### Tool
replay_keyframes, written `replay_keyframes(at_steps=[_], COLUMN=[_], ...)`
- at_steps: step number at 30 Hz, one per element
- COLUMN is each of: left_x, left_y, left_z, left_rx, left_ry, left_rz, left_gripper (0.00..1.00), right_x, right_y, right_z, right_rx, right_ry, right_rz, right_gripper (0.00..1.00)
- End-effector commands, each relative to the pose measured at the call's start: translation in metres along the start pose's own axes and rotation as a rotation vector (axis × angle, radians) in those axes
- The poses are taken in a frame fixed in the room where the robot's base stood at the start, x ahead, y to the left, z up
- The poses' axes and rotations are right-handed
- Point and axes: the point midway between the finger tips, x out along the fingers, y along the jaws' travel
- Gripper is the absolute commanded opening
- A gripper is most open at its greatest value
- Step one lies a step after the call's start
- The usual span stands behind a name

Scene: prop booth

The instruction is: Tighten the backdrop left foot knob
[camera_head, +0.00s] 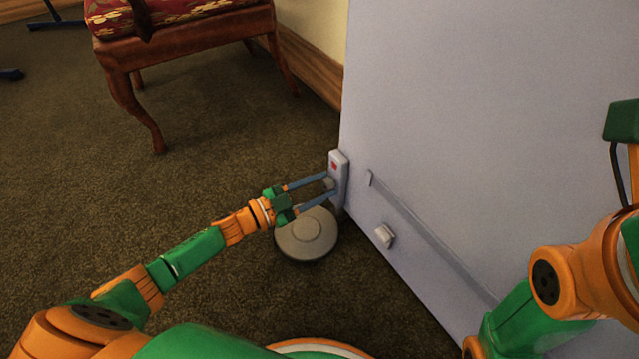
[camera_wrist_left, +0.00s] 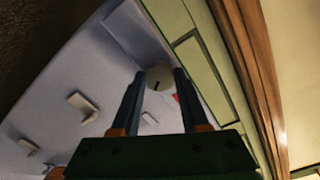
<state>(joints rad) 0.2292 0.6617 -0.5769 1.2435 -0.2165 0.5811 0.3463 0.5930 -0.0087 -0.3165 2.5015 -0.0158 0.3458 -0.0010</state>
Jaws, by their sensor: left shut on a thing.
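The backdrop (camera_head: 480,130) is a large pale grey-lilac panel standing upright on the right of the head view. At its lower left edge is a light grey bracket (camera_head: 339,165) with a small red mark. The grey foot knob (camera_head: 328,184) sits on this bracket, and shows as a round disc with a dark mark in the left wrist view (camera_wrist_left: 159,76). My left gripper (camera_head: 329,187) is shut on the knob, one blue-grey finger on each side. The knob is partly hidden by the fingers in the head view. My right gripper is out of view.
A round grey disc (camera_head: 306,234) lies on the dark carpet below my left gripper. A wooden chair (camera_head: 180,40) with a red patterned seat stands at the upper left. A small block (camera_head: 384,236) sticks out of the panel. Open carpet lies left.

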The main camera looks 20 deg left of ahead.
Motion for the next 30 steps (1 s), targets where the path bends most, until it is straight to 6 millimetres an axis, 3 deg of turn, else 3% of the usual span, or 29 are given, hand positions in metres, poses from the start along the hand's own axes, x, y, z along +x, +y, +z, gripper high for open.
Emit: replay_keyframes(at_steps=[18, 30], left_x=[0.0, 0.0001], left_y=[0.0012, 0.0017], left_z=[-0.0001, 0.0002], left_rx=[0.576, 0.865], left_ry=[-0.023, -0.033], left_rz=[-0.002, -0.004], left_gripper=[0.0, 0.0], right_x=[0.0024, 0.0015], right_y=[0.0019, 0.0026], right_z=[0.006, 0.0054], right_rx=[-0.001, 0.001], right_ry=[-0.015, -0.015], right_rz=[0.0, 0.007], right_gripper=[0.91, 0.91])
